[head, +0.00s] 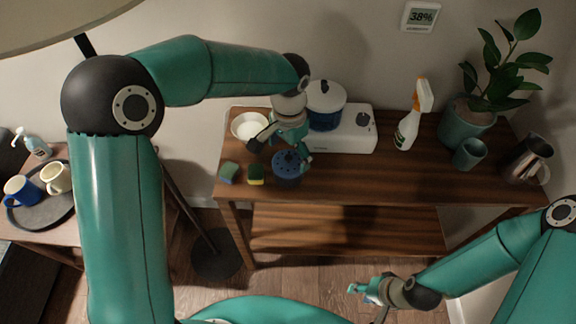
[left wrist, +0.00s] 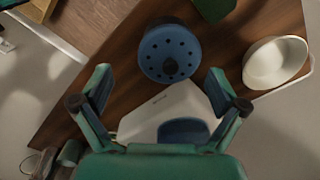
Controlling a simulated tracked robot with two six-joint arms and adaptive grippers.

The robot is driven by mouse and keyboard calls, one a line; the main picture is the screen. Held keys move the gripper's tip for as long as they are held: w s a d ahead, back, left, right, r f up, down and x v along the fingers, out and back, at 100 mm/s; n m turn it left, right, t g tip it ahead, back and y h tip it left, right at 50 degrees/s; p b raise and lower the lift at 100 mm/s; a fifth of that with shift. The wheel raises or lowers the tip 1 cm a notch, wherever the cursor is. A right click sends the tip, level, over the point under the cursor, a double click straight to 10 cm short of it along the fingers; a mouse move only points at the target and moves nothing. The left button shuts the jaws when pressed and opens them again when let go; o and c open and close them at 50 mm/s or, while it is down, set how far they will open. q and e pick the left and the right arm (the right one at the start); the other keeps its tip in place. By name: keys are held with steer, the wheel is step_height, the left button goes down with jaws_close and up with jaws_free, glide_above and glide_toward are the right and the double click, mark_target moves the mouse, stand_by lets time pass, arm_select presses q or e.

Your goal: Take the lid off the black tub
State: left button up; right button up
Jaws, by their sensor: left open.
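No plainly black tub shows. A round dark blue vessel (head: 288,168), with a ring of holes in its top and a dark knob, stands on the wooden table near its front edge. It also shows in the left wrist view (left wrist: 168,42), ahead of and between the spread fingers. Its side is mostly hidden. My left gripper (head: 281,150) is open and empty just above and behind it in the head view; I see no contact. The left gripper (left wrist: 160,74) also shows in the wrist view. My right gripper (head: 367,292) is away from the table, too small to read.
A white-lidded blue pot (head: 325,108) stands on a white appliance (head: 355,132) behind. A white bowl (head: 249,126) and two sponges (head: 228,172) (head: 256,174) are to the left. A spray bottle (head: 410,125) stands right. The table's front middle (head: 370,180) is clear.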

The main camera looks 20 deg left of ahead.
mark_target(288, 168)
arm_select(q)
steer(key=shift+f, duration=1.9)
steer(key=shift+s, duration=0.2)
steer(key=c, duration=1.7)
steer(key=shift+f, duration=0.1)
steer(key=shift+c, duration=0.6)
